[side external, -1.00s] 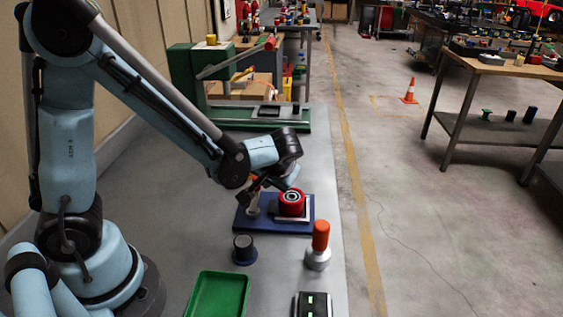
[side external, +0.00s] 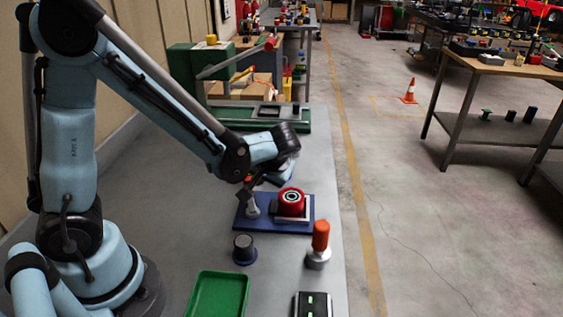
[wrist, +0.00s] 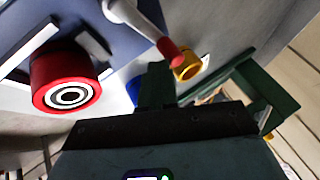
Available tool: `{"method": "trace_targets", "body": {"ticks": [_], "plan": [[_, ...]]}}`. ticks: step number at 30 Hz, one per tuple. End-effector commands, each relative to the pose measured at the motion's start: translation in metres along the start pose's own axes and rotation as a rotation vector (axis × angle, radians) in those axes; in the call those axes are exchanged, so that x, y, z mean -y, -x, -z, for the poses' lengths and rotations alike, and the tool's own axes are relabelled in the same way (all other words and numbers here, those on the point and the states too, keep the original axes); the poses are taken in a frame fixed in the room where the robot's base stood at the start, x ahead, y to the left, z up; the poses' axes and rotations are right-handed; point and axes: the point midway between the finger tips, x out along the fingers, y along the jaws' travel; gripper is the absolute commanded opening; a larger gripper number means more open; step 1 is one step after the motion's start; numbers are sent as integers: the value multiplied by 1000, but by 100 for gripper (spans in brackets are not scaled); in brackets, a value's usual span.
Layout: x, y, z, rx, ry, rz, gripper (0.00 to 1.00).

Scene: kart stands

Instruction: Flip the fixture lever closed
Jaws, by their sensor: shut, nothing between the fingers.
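The fixture is a dark blue plate (side external: 236,219) on the grey bench, and it also fills the upper left of the wrist view (wrist: 75,12). A red round part (side external: 291,202) with a black-and-white ringed face sits in its bracket; it also shows in the wrist view (wrist: 66,82). The lever, with a grey base (side external: 252,209), looks raised. In the wrist view its grey arm (wrist: 137,20) ends in a red grip (wrist: 169,51). My gripper (side external: 243,196) is shut and empty, beside the lever. Its fingers (wrist: 156,84) are close to the red grip; contact is unclear.
A dark knob (side external: 244,250), an orange-topped grey piece (side external: 319,244), a green tray (side external: 217,296) and a black box (side external: 318,305) stand nearer the camera. A green press (side external: 185,70) stands behind. Bare bench lies left of the plate.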

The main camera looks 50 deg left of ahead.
Motion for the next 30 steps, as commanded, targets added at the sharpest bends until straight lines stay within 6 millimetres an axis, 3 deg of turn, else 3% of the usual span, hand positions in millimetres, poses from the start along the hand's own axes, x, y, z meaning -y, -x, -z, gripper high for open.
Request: {"method": "trace_targets", "body": {"ticks": [5, 30], "plan": [[8, -4, -1, 61, 117, 63, 0], [29, -8, -14, 58, 109, 59, 0]]}}
